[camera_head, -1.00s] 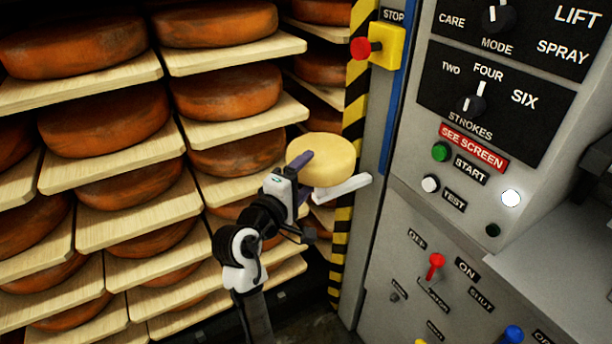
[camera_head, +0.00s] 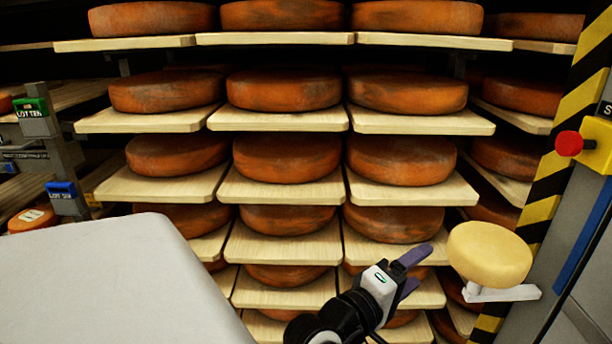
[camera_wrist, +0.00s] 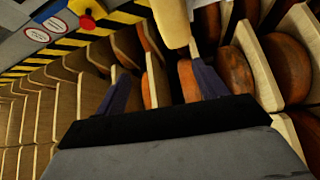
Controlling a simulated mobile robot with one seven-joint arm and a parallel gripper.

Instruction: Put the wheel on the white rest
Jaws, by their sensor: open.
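The pale yellow wheel (camera_head: 489,253) lies flat on the white rest (camera_head: 515,294), at the right of the head view beside the striped post. The wheel hides most of the rest's top; its arm shows below. My gripper (camera_head: 414,273) is left of the wheel, its two purple fingers apart and empty, with a gap to the wheel. In the wrist view the open fingers (camera_wrist: 163,82) stand either side of a clear space. The wheel (camera_wrist: 172,22) shows edge-on at the top there, beyond the fingertips.
Racks of orange cheese wheels on pale boards (camera_head: 280,190) fill the back, close behind my gripper. A black-yellow striped post (camera_head: 578,100) and a red stop button (camera_head: 569,143) stand at the right. A grey surface (camera_head: 110,285) fills the lower left.

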